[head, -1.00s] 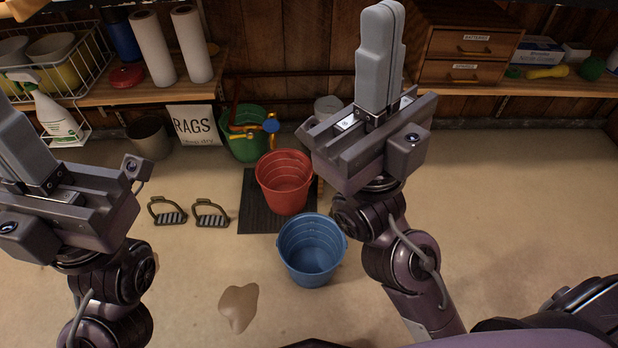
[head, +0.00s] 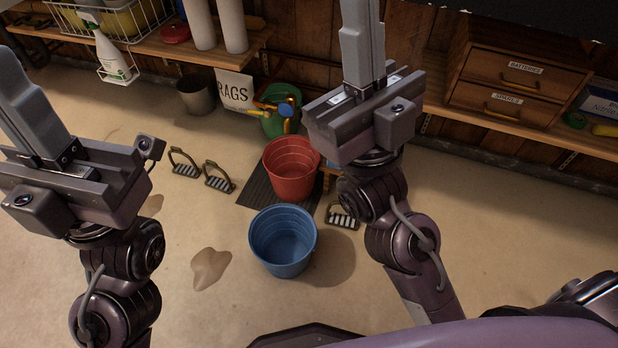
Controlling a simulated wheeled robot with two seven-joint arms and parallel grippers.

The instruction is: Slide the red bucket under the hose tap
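The red bucket (head: 291,172) stands upright on a dark ribbed mat (head: 262,200) on the floor, near the middle of the head view. Behind it is a yellow fitting with a blue part (head: 284,108), probably the hose tap, in front of something green, perhaps a coiled hose or container. My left gripper (head: 14,72) is at the far left, its fingers together and empty. My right gripper (head: 362,22) is raised at the upper middle-right, its fingers together and empty. Neither gripper touches the bucket. My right arm hides part of the floor and wall right of it.
A blue bucket (head: 283,242) stands just in front of the red one. Stirrups lie left (head: 218,178) and right (head: 343,215) of the mat. A brown puddle (head: 210,268) is at front left. A wooden drawer unit (head: 515,85) stands on the right shelf. Floor at right is clear.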

